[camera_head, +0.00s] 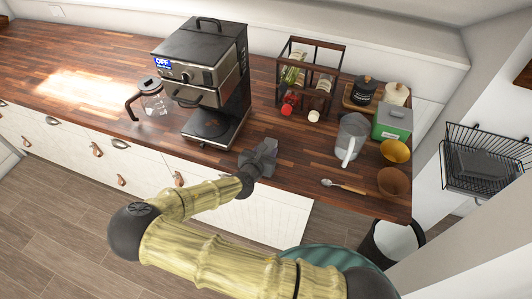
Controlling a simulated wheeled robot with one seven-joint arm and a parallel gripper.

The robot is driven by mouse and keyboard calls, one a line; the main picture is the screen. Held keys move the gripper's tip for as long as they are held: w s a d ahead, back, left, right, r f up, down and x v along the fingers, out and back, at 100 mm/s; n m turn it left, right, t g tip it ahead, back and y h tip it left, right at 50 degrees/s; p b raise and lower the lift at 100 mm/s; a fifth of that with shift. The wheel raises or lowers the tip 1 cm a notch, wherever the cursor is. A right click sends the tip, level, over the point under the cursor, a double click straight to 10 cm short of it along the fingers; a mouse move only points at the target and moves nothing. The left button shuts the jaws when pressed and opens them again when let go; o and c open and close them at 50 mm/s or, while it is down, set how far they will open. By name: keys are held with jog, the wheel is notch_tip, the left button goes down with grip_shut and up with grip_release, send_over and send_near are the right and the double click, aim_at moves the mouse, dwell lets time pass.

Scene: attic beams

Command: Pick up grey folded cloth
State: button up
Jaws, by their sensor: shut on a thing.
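My gripper (262,156) is low over the front part of the wooden counter, right of the coffee machine. It is shut on a small grey thing, which I take to be the grey folded cloth (269,146). The cloth is mostly hidden by the gripper, and its folds are too small to make out. I cannot tell whether it touches the counter.
A coffee machine (205,78) and glass pot (152,102) stand left. A wire rack (309,67), clear jug (351,138), green box (392,122), bowls (394,181) and spoon (343,186) are right. A wall basket (487,160) holds something dark grey.

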notch_tip(320, 180, up, 9)
jog(key=shift+d+r+b, duration=0.1)
jog(key=shift+b, duration=0.55)
